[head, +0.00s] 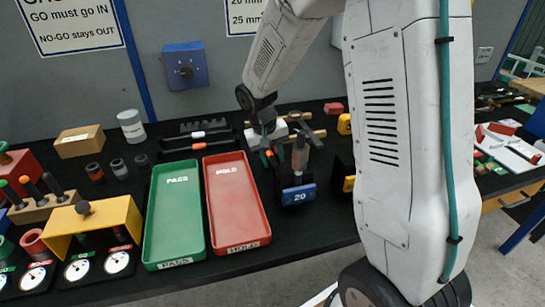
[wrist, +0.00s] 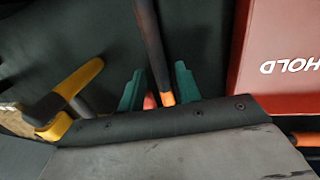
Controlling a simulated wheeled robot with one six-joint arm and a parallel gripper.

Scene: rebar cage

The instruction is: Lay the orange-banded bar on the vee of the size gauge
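My gripper (head: 273,156) is low over the bench, right of the red tray. Its two teal fingers stand apart in the wrist view (wrist: 159,92). A dark bar with an orange end (wrist: 153,48) runs between them, closer to the right finger; I cannot see a grip on both sides. A small orange-red piece (wrist: 149,101) shows beside it. A dark block with a blue "20" label (head: 298,194) stands just in front of my gripper, with a brownish upright cylinder (head: 300,155) behind the label. I cannot make out the gauge's vee.
The green PASS tray (head: 156,225) and red HOLD tray (head: 214,207) lie to the left; the HOLD tray also shows in the wrist view (wrist: 250,100). Behind them is a dark rack with orange-banded bars (head: 198,146). A yellow piece (wrist: 78,80) stands left in the wrist view.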

